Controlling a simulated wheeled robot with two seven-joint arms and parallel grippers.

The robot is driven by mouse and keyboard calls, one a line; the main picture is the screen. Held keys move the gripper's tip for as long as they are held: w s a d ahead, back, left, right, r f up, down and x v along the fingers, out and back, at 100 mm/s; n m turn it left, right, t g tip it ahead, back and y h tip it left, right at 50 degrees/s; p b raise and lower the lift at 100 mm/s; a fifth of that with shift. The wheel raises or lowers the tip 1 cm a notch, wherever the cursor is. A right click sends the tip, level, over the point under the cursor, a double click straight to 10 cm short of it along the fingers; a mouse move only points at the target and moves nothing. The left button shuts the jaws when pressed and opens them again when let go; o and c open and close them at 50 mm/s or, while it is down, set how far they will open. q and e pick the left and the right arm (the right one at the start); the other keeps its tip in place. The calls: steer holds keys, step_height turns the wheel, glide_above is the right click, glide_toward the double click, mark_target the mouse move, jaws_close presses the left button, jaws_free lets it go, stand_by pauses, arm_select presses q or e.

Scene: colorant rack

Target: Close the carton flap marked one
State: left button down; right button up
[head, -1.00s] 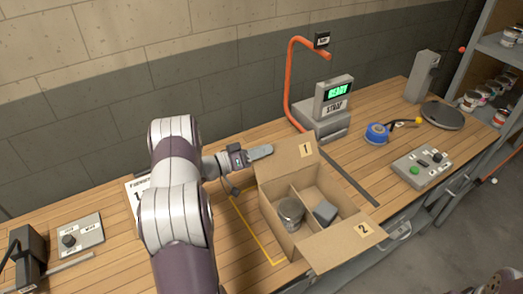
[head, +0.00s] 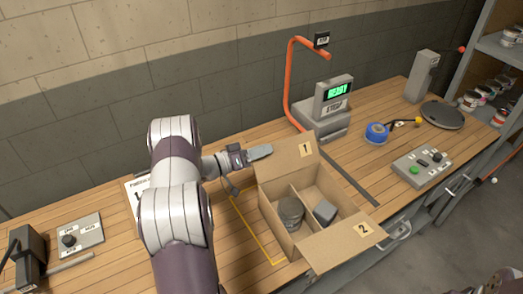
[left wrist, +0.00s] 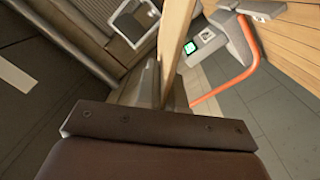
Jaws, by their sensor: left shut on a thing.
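An open cardboard carton (head: 283,238) stands on the bench, with a divider and a round grey can (head: 291,212) and a grey block (head: 325,211) inside. Its flap marked one (head: 285,166) stands up at the back, tilted outward. The flap marked two (head: 345,245) hangs open at the front. My left gripper (head: 261,152) is at the back-left top corner of flap one. In the left wrist view the flap's tan board (left wrist: 177,40) runs between my grey fingers (left wrist: 163,88), which are shut on it. My right gripper is out of view.
A strap machine (head: 322,118) with a lit display and an orange curved arm (head: 289,85) stands behind the carton. Blue tape (head: 377,133) and a button box (head: 420,167) lie to the right. A control box (head: 80,235) sits at the left.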

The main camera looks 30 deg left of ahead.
arm_select(q)
steer(key=c, duration=1.3)
jaws_free()
steer(key=b+v, duration=0.3)
steer(key=v, duration=0.9)
steer(key=shift+s+a, duration=0.15)
steer(key=shift+s, duration=0.2)
